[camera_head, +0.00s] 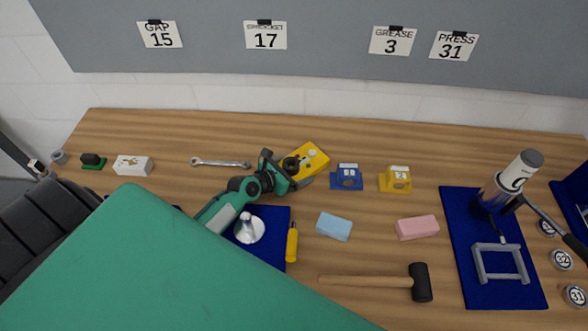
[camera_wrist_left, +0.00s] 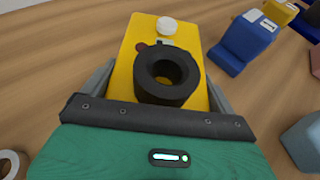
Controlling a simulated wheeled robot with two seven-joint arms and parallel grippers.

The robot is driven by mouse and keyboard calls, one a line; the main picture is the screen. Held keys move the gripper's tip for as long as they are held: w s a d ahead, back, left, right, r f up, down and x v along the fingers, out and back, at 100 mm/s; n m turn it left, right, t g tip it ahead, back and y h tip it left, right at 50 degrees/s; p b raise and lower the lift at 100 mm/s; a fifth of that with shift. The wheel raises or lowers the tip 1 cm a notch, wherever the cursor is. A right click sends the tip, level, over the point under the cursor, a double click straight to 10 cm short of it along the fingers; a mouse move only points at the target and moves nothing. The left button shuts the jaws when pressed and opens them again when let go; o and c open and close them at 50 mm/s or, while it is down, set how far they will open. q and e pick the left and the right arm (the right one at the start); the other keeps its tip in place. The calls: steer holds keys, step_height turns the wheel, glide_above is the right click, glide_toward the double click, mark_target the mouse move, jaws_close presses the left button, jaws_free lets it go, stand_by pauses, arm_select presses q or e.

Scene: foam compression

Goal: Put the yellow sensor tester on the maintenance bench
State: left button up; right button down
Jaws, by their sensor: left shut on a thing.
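The yellow sensor tester (camera_head: 312,155) is a yellow block with a black ring and a pale knob on its top, at the middle back of the wooden bench (camera_head: 380,130). My left gripper (camera_head: 290,170) is shut on it, with a grey finger on each side. In the left wrist view the tester (camera_wrist_left: 190,48) sits between the fingers, black ring nearest the gripper. I cannot tell whether its underside touches the bench. My right gripper is not in view.
Blue (camera_head: 346,177) and yellow (camera_head: 396,180) holders stand right of the tester; a wrench (camera_head: 220,163) lies left. Blue (camera_head: 334,226) and pink (camera_head: 417,227) foam blocks, a mallet (camera_head: 420,282) and a blue mat (camera_head: 465,285) lie in front. The bench's back strip is clear.

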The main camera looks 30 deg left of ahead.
arm_select(q)
steer(key=shift+r, duration=0.1)
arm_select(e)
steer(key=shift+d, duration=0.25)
arm_select(q)
steer(key=o, duration=1)
steer(key=shift+f, duration=0.2)
steer(key=shift+o, duration=0.2)
steer(key=shift+r, duration=0.1)
steer(key=shift+s+r, duration=0.1)
steer(key=shift+s, duration=0.05)
steer(key=b+v, duration=0.1)
steer(key=v, duration=0.9)
steer(key=shift+s+a+b, duration=0.1)
steer(key=shift+s+b, duration=0.2)
steer(key=shift+b, duration=0.1)
steer(key=shift+s+a+r, duration=0.15)
steer(key=shift+s+r, duration=0.1)
steer(key=shift+s, duration=0.2)
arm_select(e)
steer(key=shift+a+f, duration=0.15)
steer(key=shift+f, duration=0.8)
